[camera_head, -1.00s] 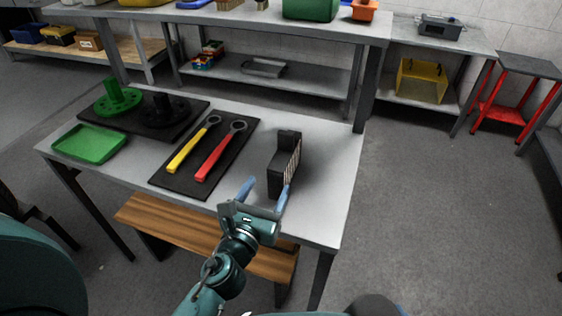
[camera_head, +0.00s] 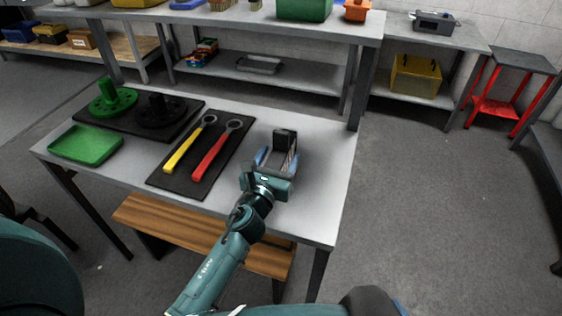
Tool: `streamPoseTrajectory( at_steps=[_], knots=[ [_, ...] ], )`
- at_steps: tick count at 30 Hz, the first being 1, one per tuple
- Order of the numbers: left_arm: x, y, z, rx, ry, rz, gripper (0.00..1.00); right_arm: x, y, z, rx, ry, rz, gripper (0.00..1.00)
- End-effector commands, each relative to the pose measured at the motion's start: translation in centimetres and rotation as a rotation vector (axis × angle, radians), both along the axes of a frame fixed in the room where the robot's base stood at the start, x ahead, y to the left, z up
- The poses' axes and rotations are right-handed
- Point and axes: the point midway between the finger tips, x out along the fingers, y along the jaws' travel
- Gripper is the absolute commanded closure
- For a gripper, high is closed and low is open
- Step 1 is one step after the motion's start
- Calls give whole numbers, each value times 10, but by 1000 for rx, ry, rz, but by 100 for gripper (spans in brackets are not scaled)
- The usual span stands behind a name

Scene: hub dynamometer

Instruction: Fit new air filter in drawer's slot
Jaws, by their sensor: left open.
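A dark block with a pale pleated side (camera_head: 285,141), which looks like the air filter, stands on the right part of the grey workbench (camera_head: 325,170). My left gripper (camera_head: 277,161) is open at the near side of this block, with its blue fingers spread to the left and right of it. The gripper and fingers hide the block's lower part, and I cannot tell whether they touch it. No drawer or slot can be made out. My right gripper is not in view.
Left of the block, a black mat holds a yellow wrench (camera_head: 188,147) and a red wrench (camera_head: 214,152). Further left are a green tray (camera_head: 85,145) and a dark board with a green flanged part (camera_head: 112,98).

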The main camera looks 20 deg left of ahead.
Motion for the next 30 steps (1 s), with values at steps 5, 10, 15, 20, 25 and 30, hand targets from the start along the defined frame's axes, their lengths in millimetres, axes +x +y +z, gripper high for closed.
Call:
streamPoseTrajectory(
  at_steps=[5, 10, 15, 20, 25, 30],
  knots=[
    [0, 0, 0, 0, 0, 0, 48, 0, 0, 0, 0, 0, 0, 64],
    [0, 0, 0, 1, 0, 0, 62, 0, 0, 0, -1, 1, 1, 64],
    [0, 0, 0, 1, 0, 0, 76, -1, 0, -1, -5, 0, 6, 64],
    [0, 0, 0, 1, 0, 0, 89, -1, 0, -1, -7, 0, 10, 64],
    [0, 0, 1, 1, -2, -1, 97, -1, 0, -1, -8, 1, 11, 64],
    [0, 0, 9, 2, -4, -2, 97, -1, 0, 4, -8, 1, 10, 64]
  ],
)
